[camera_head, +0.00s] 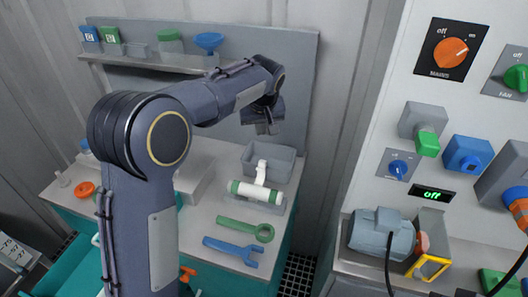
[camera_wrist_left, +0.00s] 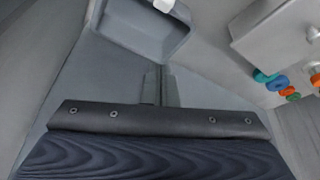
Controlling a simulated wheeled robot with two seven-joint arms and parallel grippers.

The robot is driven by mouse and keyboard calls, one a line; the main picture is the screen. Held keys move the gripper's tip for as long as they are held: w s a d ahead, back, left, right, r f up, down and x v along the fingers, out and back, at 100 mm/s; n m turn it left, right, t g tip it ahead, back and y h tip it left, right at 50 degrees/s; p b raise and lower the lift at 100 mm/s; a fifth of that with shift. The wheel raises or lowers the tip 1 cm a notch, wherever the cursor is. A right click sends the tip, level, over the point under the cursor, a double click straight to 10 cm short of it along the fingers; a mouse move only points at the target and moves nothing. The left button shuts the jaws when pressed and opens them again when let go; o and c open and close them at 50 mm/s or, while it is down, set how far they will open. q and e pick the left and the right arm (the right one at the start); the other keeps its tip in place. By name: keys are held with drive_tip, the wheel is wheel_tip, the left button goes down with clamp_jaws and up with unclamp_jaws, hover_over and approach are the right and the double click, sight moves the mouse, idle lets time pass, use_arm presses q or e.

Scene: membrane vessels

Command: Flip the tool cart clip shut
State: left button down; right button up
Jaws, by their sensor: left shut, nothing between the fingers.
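The tool cart clip appears to be the white tab (camera_head: 261,171) that rises from a white cylinder with green ends (camera_head: 256,191) in a grey holder on the cart top. The tab looks raised, but its exact angle is hard to tell. My left gripper (camera_head: 268,129) is shut and empty, in the air above and behind the grey bin (camera_head: 285,166), apart from the clip. In the left wrist view, the shut fingers (camera_wrist_left: 160,72) point toward the bin (camera_wrist_left: 118,38). A small white piece shows at the top edge there. My right gripper is out of sight.
A green wrench (camera_head: 245,229) and a blue wrench (camera_head: 232,250) lie in front of the holder. My left arm hides the cart's middle. A back panel with a shelf (camera_head: 150,62) stands behind. A control panel with a motor (camera_head: 380,236) is at right.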

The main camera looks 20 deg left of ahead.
sight(261, 173)
use_arm(q)
wheel_tip(261, 173, down, 10)
drive_tip(key=p, duration=0.2)
drive_tip(key=shift+s+r+p, duration=0.2)
drive_tip(key=shift+p, duration=0.15)
drive_tip(key=shift+d, duration=0.1)
idle(0.3)
